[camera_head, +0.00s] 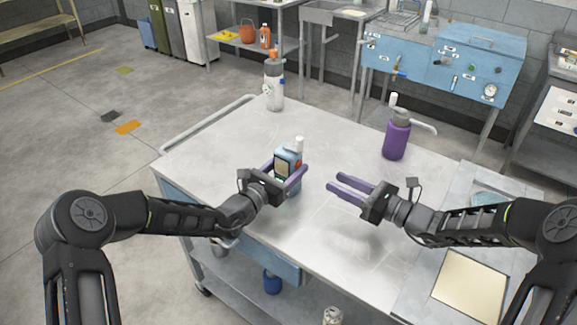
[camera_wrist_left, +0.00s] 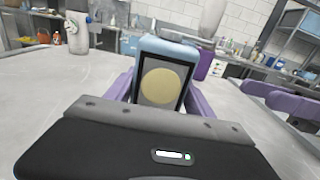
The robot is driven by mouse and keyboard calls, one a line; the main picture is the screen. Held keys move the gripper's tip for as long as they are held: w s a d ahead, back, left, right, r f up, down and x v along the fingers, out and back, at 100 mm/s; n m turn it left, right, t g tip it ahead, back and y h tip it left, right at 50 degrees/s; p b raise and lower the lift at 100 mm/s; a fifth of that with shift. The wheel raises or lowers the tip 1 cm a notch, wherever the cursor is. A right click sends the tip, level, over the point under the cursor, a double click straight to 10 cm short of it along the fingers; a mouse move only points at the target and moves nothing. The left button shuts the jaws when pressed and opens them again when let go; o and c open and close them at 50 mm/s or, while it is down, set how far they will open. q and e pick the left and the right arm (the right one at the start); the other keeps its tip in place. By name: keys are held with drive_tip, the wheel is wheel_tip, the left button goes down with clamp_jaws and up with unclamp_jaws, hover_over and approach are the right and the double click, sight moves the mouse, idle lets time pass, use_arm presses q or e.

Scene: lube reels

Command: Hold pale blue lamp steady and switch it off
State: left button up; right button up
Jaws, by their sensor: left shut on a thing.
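In the left wrist view the lamp (camera_wrist_left: 168,50) shows a dark face with a round cream disc. My left gripper (camera_head: 287,172) is shut on the lamp, its purple fingers on either side; the lamp's lower part is partly hidden by the gripper. My right gripper (camera_head: 335,182) is open and empty to the right of the lamp, its fingers pointing left towards it. Its purple fingers also show in the left wrist view (camera_wrist_left: 282,100).
The metal table (camera_head: 225,150) is mostly clear around the lamp. A white bottle (camera_head: 274,88) stands at its far left and a purple bottle (camera_head: 396,139) at its far right. A tray (camera_head: 440,230) with a beige pad (camera_head: 469,287) lies at the right.

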use_arm(q)
clamp_jaws()
drive_tip(key=o, duration=1.6)
unclamp_jaws()
drive_tip(key=shift+s, duration=0.1)
drive_tip(key=v, duration=1.2)
